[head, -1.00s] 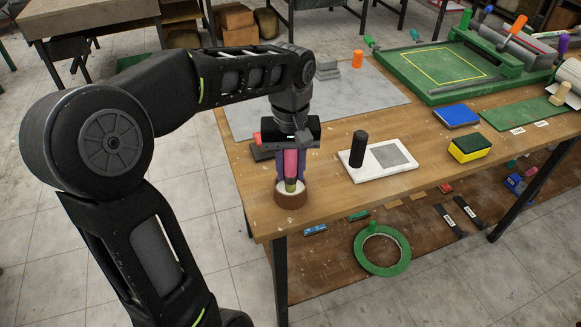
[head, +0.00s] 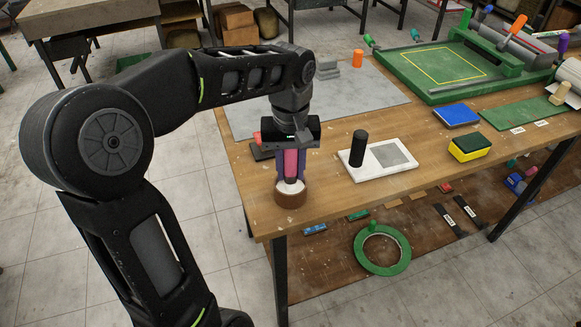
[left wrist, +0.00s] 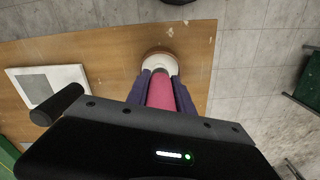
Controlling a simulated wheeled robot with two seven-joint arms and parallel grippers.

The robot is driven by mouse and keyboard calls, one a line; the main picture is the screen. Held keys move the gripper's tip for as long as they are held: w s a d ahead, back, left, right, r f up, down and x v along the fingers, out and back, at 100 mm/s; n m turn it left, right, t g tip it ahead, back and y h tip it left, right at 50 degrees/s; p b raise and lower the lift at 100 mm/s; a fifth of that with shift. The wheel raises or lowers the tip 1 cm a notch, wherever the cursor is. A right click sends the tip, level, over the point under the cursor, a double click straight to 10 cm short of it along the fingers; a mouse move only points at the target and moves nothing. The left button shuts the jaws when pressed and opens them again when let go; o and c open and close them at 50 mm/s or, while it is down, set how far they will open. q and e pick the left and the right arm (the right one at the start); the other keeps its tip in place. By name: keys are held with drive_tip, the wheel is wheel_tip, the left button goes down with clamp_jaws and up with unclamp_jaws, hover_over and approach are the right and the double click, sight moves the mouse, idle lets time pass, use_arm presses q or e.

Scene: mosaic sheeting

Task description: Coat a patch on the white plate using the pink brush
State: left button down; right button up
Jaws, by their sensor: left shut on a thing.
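My left gripper (head: 290,170) is shut on the pink brush (head: 291,163) and holds it upright. The brush's lower end is down in a round brown pot (head: 291,198) with pale contents, near the table's front left corner. In the left wrist view the brush (left wrist: 161,92) sits between the two purple fingers, its tip hidden inside the pot (left wrist: 159,60). The white plate (head: 398,169) lies to the right of the gripper, with a grey patch (head: 393,155) on it and a black cylinder (head: 358,149) standing at its left. My right gripper is not in view.
A yellow-green sponge (head: 470,148) and a blue pad (head: 456,115) lie right of the plate. A grey mat (head: 350,95) and a green framed board (head: 440,68) lie farther back. A green ring (head: 382,250) is below the tabletop. Bare wood separates pot and plate.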

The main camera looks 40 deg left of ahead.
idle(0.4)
use_arm(q)
wheel_tip(320, 180, up, 7)
drive_tip(key=p, duration=0.5)
drive_tip(key=shift+p, duration=0.35)
idle(0.6)
